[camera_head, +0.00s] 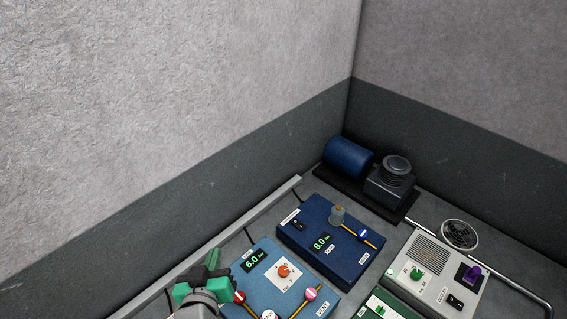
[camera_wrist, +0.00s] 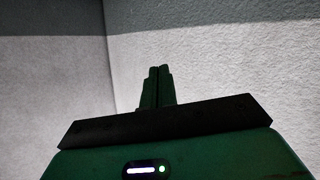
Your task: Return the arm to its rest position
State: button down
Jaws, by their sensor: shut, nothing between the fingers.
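My gripper (camera_head: 212,262) shows at the lower left of the head view, at the left side of the light blue box with the 6.0 display. In the wrist view my gripper (camera_wrist: 160,72) points at the walls, its two dark green fingers together with nothing between them. No object is in its grasp. Part of my arm below it is cut off by the lower edge of the head view.
A light blue panel (camera_head: 262,284) reading 6.0 bar lies beside my gripper. Behind it stand a dark blue box (camera_head: 318,262) reading 8.0 and a blue motor (camera_head: 348,157) with a black unit (camera_head: 390,182). A grey panel (camera_head: 440,262) and a fan (camera_head: 459,235) are right. Walls enclose the corner.

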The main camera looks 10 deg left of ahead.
jog(key=d+r+m+t+p, duration=0.1)
jog(key=d+r+m+t, duration=0.3)
jog(key=r, duration=1.1)
jog(key=d+r+n+t+p, duration=0.15)
jog(key=d+r, duration=0.55)
jog(key=r, duration=0.9)
jog(key=s+d+r+t+p, duration=0.1)
jog(key=s+d+r, duration=0.3)
jog(key=r, duration=0.6)
jog(key=s+d+r+m+t+h+p, duration=0.1)
jog(key=s+d+r+t, duration=0.3)
jog(key=s+r, duration=0.4)
jog(key=shift+s+r, duration=0.15)
jog(key=shift+r, duration=0.8)
jog(key=shift+m, duration=0.25)
